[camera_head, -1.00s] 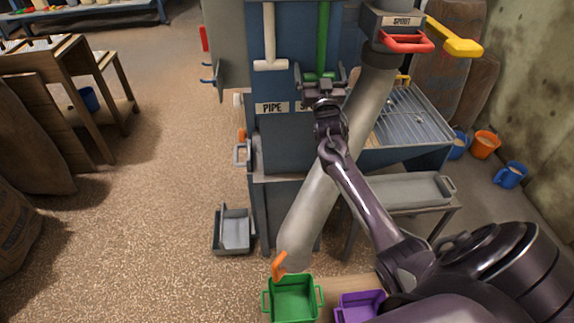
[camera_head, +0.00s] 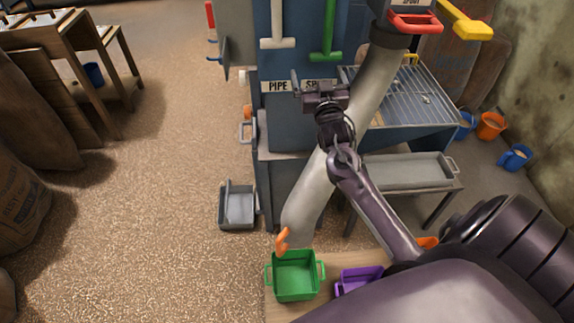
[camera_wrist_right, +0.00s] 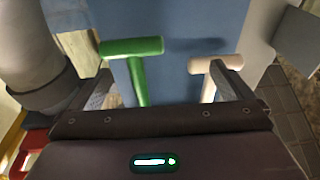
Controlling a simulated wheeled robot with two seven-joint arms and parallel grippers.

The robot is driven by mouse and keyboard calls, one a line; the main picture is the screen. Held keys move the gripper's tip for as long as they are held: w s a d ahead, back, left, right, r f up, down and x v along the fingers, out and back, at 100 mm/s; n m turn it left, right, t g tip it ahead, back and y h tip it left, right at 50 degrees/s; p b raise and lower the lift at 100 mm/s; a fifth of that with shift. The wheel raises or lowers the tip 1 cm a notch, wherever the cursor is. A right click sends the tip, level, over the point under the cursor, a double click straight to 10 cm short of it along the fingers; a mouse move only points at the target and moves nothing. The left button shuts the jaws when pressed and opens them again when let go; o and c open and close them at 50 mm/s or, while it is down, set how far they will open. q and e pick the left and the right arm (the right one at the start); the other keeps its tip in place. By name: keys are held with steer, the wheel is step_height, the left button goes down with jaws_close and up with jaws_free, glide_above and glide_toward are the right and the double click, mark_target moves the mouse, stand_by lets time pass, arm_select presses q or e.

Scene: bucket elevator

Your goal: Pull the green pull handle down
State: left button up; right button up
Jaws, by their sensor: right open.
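The green pull handle (camera_head: 326,54), a T-shaped bar on a green stem, hangs on the blue front of the elevator. In the head view my right gripper (camera_head: 320,84) is just below its crossbar, open and empty, with a gap between them. In the right wrist view the green handle (camera_wrist_right: 132,46) shows beyond the open jaws (camera_wrist_right: 166,84), toward the left finger. Its crossbar looks apart from the fingers. My left gripper is in neither view.
A cream T-handle (camera_head: 278,43) hangs left of the green one; it also shows near the right finger in the wrist view (camera_wrist_right: 216,63). A grey pipe (camera_head: 375,75) stands close on the right, below a red handle (camera_head: 415,22). Green (camera_head: 296,291) and purple (camera_head: 347,288) bins sit below.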

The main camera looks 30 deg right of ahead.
steer(key=s+a+f+n+g+y, duration=0.1)
steer(key=s+a+f+g+y, duration=0.2)
steer(key=a+f, duration=0.4)
steer(key=s+a+f+n+g+y, duration=0.2)
steer(key=s+a+f+g+y, duration=0.1)
steer(key=s+a+f, duration=0.3)
step_height(320, 180, down, 3)
steer(key=shift+s+a+r+n+g, duration=0.25)
steer(key=shift+a+g, duration=0.45)
steer(key=shift+a, duration=0.55)
steer(key=shift+f, duration=0.1)
